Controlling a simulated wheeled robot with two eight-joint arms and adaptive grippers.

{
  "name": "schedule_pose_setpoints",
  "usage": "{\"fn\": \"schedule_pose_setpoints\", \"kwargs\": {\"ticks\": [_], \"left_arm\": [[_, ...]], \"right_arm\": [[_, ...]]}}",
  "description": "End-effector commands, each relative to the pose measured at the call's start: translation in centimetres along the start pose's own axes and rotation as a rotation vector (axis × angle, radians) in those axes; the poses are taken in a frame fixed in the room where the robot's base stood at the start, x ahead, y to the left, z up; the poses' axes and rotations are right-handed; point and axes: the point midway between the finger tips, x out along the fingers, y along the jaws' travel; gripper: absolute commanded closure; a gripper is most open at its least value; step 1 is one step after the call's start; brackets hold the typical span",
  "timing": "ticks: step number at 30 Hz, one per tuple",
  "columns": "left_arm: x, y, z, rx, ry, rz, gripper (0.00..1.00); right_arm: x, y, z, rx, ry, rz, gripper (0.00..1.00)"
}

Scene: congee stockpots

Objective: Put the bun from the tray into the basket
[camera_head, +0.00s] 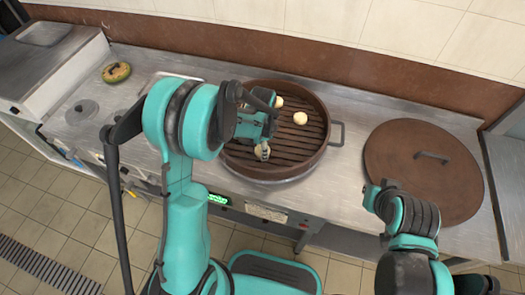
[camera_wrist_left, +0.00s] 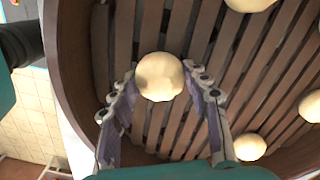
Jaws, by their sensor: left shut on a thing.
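My left gripper (camera_head: 263,153) is over the near part of the round brown basket (camera_head: 325,150), pointing down into it. In the left wrist view the left gripper (camera_wrist_left: 159,78) is shut on a pale round bun (camera_wrist_left: 159,76), one finger on each side. The bun is above the basket's slatted floor; I cannot tell whether it touches the slats. Other buns lie on the slats, such as one (camera_head: 300,118) right of the gripper and one (camera_wrist_left: 250,147) at the lower right. The tray (camera_head: 172,77) is mostly hidden behind my left arm. My right arm shows at the right, its fingers not visible.
A large round brown lid (camera_head: 423,170) with a handle lies on the counter at the right. A green-rimmed dish (camera_head: 116,72) and a small grey lid (camera_head: 82,111) are at the left. A low back wall runs behind the counter.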

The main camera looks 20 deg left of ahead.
Motion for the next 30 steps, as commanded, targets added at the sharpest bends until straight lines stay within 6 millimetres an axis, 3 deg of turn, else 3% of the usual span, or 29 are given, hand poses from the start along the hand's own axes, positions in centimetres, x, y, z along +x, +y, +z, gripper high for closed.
{"fn": "schedule_pose_setpoints", "kwargs": {"ticks": [12, 13, 15, 25, 30], "left_arm": [[1.0, 0.0, 0.0, 0.000, 0.000, 0.000, 0.80], [0.9, 0.0, 0.0, 0.000, 0.000, 0.000, 0.45], [0.8, 0.0, 0.0, 0.000, 0.000, 0.000, 0.32], [0.5, 0.0, 0.0, 0.000, 0.000, 0.000, 0.32], [-1.8, 0.0, 0.0, 0.000, 0.000, 0.000, 0.32]], "right_arm": [[0.6, 0.0, 0.4, 0.000, 0.000, 0.000, 1.00], [0.5, 0.0, 0.3, 0.000, 0.000, 0.000, 1.00], [0.4, 0.0, 0.3, 0.000, 0.000, 0.000, 1.00], [0.2, 0.0, 0.2, 0.000, 0.000, 0.000, 1.00], [-0.7, 0.0, -0.5, 0.000, 0.000, 0.000, 1.00]]}}
